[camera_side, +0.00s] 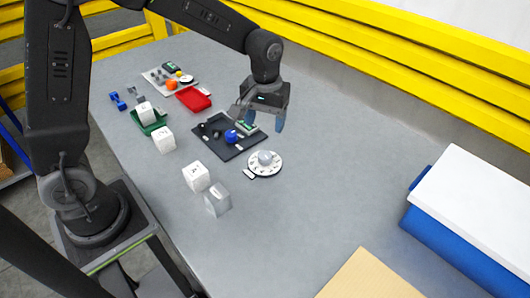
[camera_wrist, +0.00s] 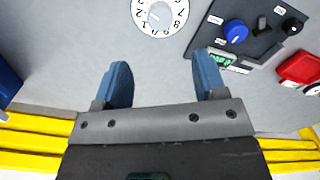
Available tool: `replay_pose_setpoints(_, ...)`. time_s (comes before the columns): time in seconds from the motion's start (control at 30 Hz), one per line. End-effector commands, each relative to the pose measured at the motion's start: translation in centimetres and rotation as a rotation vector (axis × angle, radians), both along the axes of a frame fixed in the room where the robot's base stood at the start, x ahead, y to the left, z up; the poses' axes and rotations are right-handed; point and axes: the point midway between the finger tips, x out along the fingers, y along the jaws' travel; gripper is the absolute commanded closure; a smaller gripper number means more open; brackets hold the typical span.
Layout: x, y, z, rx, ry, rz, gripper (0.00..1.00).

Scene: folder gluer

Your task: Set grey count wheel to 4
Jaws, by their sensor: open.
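The count wheel is a white numbered dial (camera_side: 253,168) with a grey knob (camera_side: 265,157) at its middle, flat on the table. In the wrist view the dial (camera_wrist: 176,22) is cut off by the top edge, with its grey knob (camera_wrist: 159,14) partly showing. Digits run around its rim; I cannot tell which one the knob points to. My gripper (camera_side: 265,120) is open and empty, above the table behind the dial and beside the dark panel. In the wrist view my blue fingertips (camera_wrist: 163,65) are apart, below the dial and not touching it.
The dark panel (camera_side: 228,150) with a blue knob (camera_side: 231,136) lies left of the dial. White blocks (camera_side: 196,177), a red tray (camera_side: 194,98) and a green tray (camera_side: 150,123) stand around. A blue-and-white box (camera_side: 470,220) is at right. Table right of the dial is clear.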

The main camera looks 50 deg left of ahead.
Motion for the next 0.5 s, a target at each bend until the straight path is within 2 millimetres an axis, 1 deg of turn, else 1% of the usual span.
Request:
replay_pose_setpoints(0.03, -0.1, 0.0, -1.1, 0.000, 0.006, 0.000, 0.35)
replay_pose_setpoints(0.3, -0.1, 0.0, -6.7, 0.001, 0.005, -0.001, 0.35)
replay_pose_setpoints(0.5, 0.0, 0.0, -9.6, 0.001, 0.002, -0.001, 0.35)
